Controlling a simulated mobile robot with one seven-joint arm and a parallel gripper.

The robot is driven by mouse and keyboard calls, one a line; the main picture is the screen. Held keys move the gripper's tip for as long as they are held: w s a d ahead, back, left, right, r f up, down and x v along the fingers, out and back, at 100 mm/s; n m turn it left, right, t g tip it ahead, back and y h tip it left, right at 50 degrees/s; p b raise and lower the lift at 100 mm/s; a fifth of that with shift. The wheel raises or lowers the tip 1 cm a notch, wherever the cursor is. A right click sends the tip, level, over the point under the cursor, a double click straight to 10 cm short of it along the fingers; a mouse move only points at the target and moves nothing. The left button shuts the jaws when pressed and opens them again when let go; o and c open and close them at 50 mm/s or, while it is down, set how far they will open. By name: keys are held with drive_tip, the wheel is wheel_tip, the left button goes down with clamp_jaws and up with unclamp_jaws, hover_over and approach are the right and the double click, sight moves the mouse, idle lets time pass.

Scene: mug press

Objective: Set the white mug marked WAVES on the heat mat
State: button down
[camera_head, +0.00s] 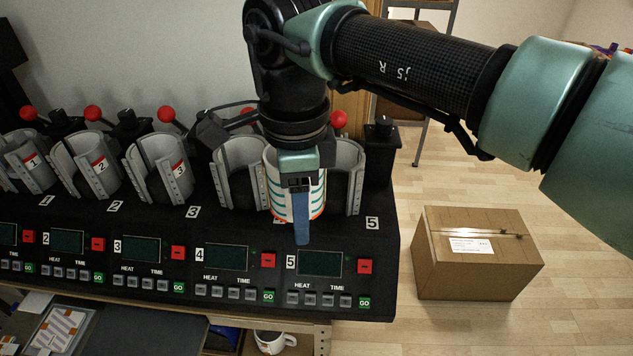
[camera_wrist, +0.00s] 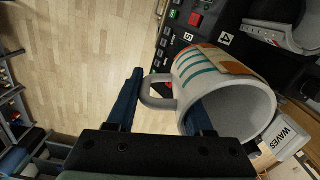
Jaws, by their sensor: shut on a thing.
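The white mug (camera_head: 312,190) with teal wave stripes and orange marks hangs from my gripper (camera_head: 301,222), in front of the gap between the fourth and fifth grey curved press wraps. In the wrist view the mug (camera_wrist: 225,75) is tilted, with its mouth towards the camera and its handle to the left. My gripper (camera_wrist: 165,110) is shut on it, one blue finger inside the mouth and the other outside by the handle. A white tag (camera_wrist: 283,135) reading WAVES shows beside the rim. The fifth wrap (camera_head: 348,178), likely the heat mat, is partly hidden behind the mug.
The fourth wrap (camera_head: 236,170) stands close left of the mug. Red-knobbed levers (camera_head: 339,119) rise behind the wraps. The control panel (camera_head: 225,258) slopes in front. A cardboard box (camera_head: 478,262) sits on the floor at right. Another mug (camera_head: 272,342) is on the shelf below.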

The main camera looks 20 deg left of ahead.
drive_tip(key=s+d+f+n, duration=0.1)
drive_tip(key=d+f+n, duration=0.5)
drive_tip(key=f, duration=0.6)
drive_tip(key=s+d+f+n, duration=0.2)
drive_tip(key=d+f+n, duration=0.4)
drive_tip(key=f, duration=0.6)
drive_tip(key=shift+s+d+f, duration=0.2)
drive_tip(key=shift+d+f, duration=0.2)
drive_tip(key=shift+d, duration=0.7)
